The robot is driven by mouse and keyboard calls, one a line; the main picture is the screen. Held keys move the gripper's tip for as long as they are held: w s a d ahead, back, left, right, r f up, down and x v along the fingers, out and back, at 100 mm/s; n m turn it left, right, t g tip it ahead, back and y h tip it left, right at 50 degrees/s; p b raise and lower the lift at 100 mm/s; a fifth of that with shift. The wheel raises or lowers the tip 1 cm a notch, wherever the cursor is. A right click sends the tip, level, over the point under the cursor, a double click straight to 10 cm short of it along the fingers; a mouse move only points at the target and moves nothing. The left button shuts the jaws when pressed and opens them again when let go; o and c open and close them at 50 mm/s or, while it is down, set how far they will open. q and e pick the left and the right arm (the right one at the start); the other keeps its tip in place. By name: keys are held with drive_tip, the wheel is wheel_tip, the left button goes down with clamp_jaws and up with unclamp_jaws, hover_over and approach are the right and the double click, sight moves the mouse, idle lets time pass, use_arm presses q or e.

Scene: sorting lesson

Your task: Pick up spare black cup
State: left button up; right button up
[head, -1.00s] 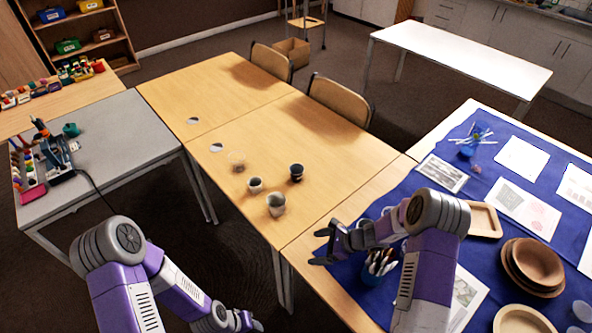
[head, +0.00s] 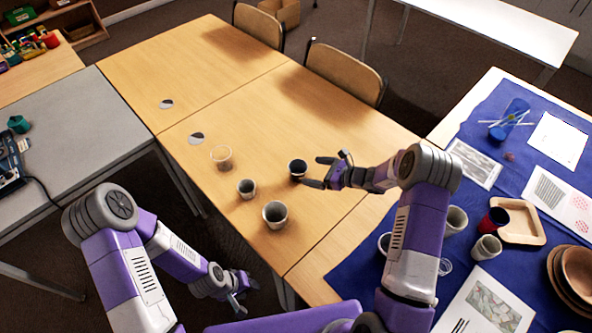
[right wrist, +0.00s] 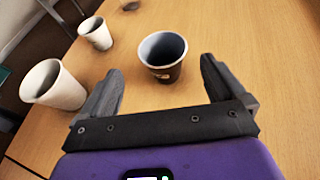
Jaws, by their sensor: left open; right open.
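The black cup (head: 298,170) stands upright on the wooden table, with a pale grey inside. In the right wrist view the black cup (right wrist: 163,56) stands just ahead of the fingertips, roughly between their lines. My right gripper (head: 320,172) is open and empty, just right of the cup; its two fingers also show in the right wrist view (right wrist: 160,84). It does not grip the cup. My left gripper (head: 241,292) is open and empty, low in front of the table's edge, away from the cups.
The blue-covered table (head: 345,275) at right holds cups, trays and papers.

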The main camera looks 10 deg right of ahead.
sight(291, 167)
drive_tip(key=shift+w+a+f, duration=0.2)
drive_tip(key=shift+w+f, duration=0.15)
drive_tip(key=shift+f, duration=0.05)
drive_tip(key=b+x, duration=0.1)
drive_tip(key=x, duration=0.5)
drive_tip(key=shift+w+a, duration=0.3)
drive_tip(key=shift+a, duration=0.05)
drive_tip(key=shift+c, duration=0.2)
drive_tip(key=c, duration=1)
drive_tip(key=shift+c, duration=0.2)
